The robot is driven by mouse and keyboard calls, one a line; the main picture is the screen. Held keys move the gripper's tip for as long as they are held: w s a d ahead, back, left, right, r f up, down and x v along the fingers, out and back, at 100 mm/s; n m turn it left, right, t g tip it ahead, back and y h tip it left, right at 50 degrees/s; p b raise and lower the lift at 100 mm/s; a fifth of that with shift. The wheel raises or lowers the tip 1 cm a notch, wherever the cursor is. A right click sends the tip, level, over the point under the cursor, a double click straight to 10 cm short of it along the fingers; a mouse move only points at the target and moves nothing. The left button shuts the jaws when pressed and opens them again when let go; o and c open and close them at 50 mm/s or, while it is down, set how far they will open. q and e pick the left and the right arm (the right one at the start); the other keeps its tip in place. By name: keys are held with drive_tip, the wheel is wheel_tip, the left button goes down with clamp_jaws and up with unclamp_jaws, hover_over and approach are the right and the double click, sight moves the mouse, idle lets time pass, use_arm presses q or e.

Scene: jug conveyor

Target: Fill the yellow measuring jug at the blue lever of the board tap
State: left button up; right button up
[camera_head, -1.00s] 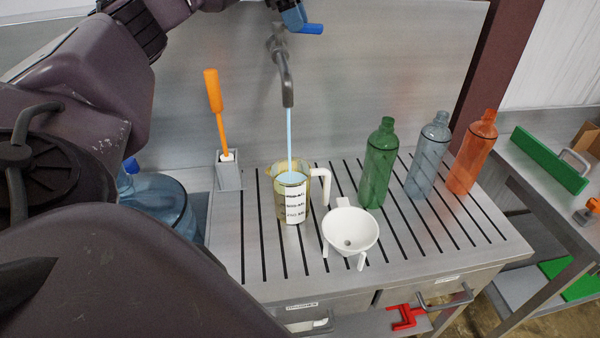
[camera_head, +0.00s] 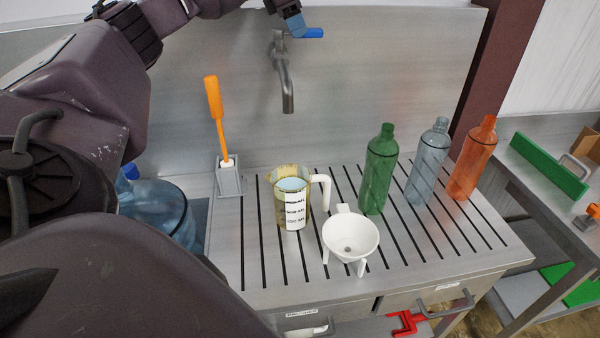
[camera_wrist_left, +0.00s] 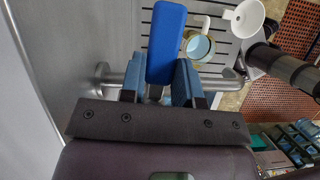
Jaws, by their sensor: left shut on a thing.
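The yellow measuring jug (camera_head: 278,205) stands upright on the slatted drain board below the spout of the tap (camera_head: 285,85). It has a white handle on the right and a white label, and pale blue water shows inside near its top. No stream runs from the spout. My left gripper (camera_head: 290,22) is at the top, shut on the blue lever (camera_head: 311,33). In the left wrist view the lever (camera_wrist_left: 166,45) sticks up between the blue fingers (camera_wrist_left: 158,85), and the jug (camera_wrist_left: 200,48) is beyond it. My right gripper is not in view.
A white funnel (camera_head: 351,238) stands just right of the jug. Green (camera_head: 378,170), grey (camera_head: 428,165) and orange (camera_head: 471,162) bottles stand further right. An orange-handled brush (camera_head: 215,110) is in a holder at left, near a big blue water bottle (camera_head: 160,205). The front drain board (camera_head: 285,275) is clear.

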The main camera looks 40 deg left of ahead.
use_arm(q)
drive_tip(key=shift+w+a+n+y, duration=0.2)
drive_tip(key=shift+n+y, duration=0.1)
drive_tip(key=shift+n, duration=0.4)
drive_tip(key=shift+o, duration=0.3)
drive_tip(key=shift+s, duration=0.1)
drive_tip(key=o, duration=1)
drive_tip(key=shift+a, duration=0.15)
drive_tip(key=shift+r, duration=0.15)
drive_tip(key=v, duration=1)
drive_tip(key=shift+s+r+b, duration=0.15)
drive_tip(key=shift+r+b, duration=0.05)
drive_tip(key=shift+b, duration=0.1)
